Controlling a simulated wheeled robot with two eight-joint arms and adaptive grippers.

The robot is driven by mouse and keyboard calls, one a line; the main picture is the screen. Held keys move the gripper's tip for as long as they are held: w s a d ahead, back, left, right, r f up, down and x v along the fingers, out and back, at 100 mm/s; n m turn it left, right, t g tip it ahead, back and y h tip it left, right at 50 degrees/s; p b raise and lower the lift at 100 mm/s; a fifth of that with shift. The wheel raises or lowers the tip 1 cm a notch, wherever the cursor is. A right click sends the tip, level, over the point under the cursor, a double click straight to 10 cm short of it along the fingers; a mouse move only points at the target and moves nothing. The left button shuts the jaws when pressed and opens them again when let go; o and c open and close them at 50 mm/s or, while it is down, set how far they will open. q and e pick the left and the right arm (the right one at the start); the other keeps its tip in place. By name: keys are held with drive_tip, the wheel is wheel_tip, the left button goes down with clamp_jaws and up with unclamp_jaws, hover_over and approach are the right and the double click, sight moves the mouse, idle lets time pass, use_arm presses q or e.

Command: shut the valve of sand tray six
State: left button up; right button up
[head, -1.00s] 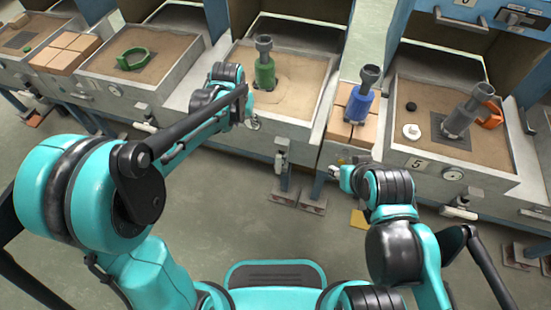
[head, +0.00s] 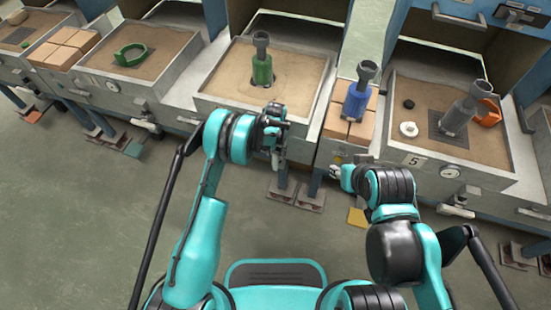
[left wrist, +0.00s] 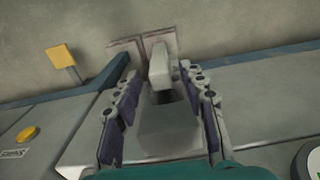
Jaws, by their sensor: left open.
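The middle sand tray (head: 212,88) holds a green-bodied shell (head: 262,62) standing upright in the sand. Its number is not visible; the tray to its right is marked 5. A pale valve handle (head: 276,158) hangs at the front of the middle tray. My left gripper (head: 275,118) is in front of that tray, just above the valve, and hides part of the tray front. In the left wrist view the open fingers (left wrist: 160,82) stand either side of the valve handle (left wrist: 158,62), with gaps and no clear contact. My right gripper (head: 337,173) is small below tray 5's left side; its fingers are unclear.
Tray 5 (head: 508,165) holds a tilted grey shell (head: 462,112) and an orange ring (head: 488,113). A blue shell (head: 356,98) stands on bricks (head: 338,122) between the trays.

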sight(275, 157)
use_arm(q)
wheel_tip(275, 157, down, 4)
drive_tip(key=shift+f+b, duration=0.1)
drive_tip(key=shift+b, duration=0.5)
clamp_jaws()
